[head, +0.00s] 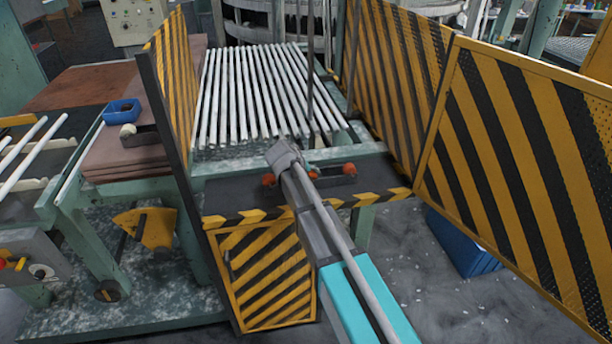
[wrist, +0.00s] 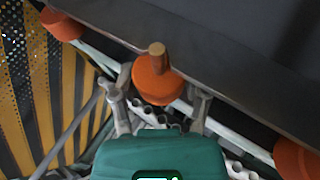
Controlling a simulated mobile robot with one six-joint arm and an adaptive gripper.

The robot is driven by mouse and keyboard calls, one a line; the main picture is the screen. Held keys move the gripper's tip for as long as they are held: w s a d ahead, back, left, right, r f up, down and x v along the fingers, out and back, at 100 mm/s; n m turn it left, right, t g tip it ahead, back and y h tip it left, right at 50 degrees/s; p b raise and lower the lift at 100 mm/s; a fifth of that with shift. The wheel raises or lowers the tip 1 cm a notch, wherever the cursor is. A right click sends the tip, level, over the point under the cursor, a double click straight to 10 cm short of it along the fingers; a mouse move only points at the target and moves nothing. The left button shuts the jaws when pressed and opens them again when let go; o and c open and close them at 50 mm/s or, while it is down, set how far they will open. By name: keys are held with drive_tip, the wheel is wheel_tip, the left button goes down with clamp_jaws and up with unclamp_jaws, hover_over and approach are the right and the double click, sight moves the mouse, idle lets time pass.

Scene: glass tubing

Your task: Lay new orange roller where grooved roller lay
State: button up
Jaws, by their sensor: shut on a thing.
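My gripper (wrist: 157,93) is shut on an orange roller (wrist: 158,75) with a brown stub end, one finger on each side of it. The held roller is beside a dark rail (wrist: 225,75), between two other orange rollers, one at the upper left (wrist: 62,23) and one at the lower right (wrist: 297,157). I cannot tell whether it touches its seat. In the head view, orange rollers show at the left (head: 268,180) and right (head: 349,168) of the dark bracket (head: 335,184). My arm hides most of the gripper there. I cannot make out a grooved roller.
White glass tubes (head: 255,95) lie in a row behind the bracket. Striped guards stand at the left (head: 177,85) and right (head: 520,150). A blue bin (head: 122,112) and a pale round piece (head: 128,131) are on the left side table.

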drive_tip(key=shift+f, duration=0.15)
drive_tip(key=o, duration=1.3)
drive_tip(key=shift+c, duration=0.2)
drive_tip(key=shift+r+p, duration=0.45)
drive_tip(key=shift+r, duration=0.1)
drive_tip(key=shift+s+a+r+p, duration=0.1)
drive_tip(key=shift+s+r+p, duration=0.05)
drive_tip(key=shift+r+p, duration=0.15)
drive_tip(key=p+v, duration=0.8)
drive_tip(key=v, duration=0.3)
drive_tip(key=shift+s+a, duration=0.1)
drive_tip(key=shift+a, duration=0.05)
